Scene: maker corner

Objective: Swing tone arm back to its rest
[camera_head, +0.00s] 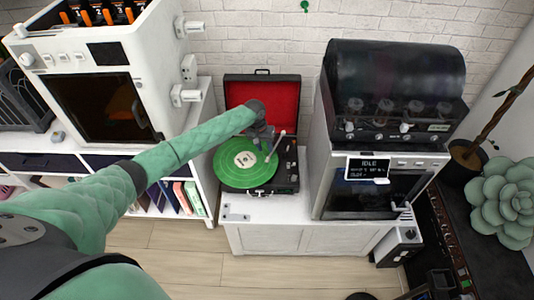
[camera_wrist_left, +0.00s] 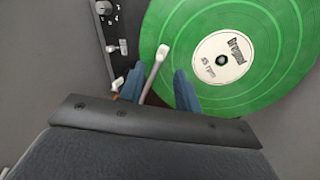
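The record player (camera_head: 287,185) stands open on a white cabinet, with a red-lined lid behind it. A green record (camera_head: 232,172) lies on its platter and also shows in the left wrist view (camera_wrist_left: 258,28). The pale tone arm (camera_head: 275,147) reaches over the record; in the left wrist view the tone arm (camera_wrist_left: 155,72) has its head end over the green outer part, apart from the white label. My left gripper (camera_wrist_left: 158,85) is above the player, its two blue fingers apart on either side of the tone arm. Contact cannot be told. My right gripper is not in view.
A white machine with a dark window (camera_head: 100,103) stands left of the player. A machine with a dark drum top and an "IDLE" display (camera_head: 368,168) stands close on the right. The player's knobs (camera_wrist_left: 111,18) lie beside the record. The cabinet's front top (camera_head: 270,208) is mostly bare.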

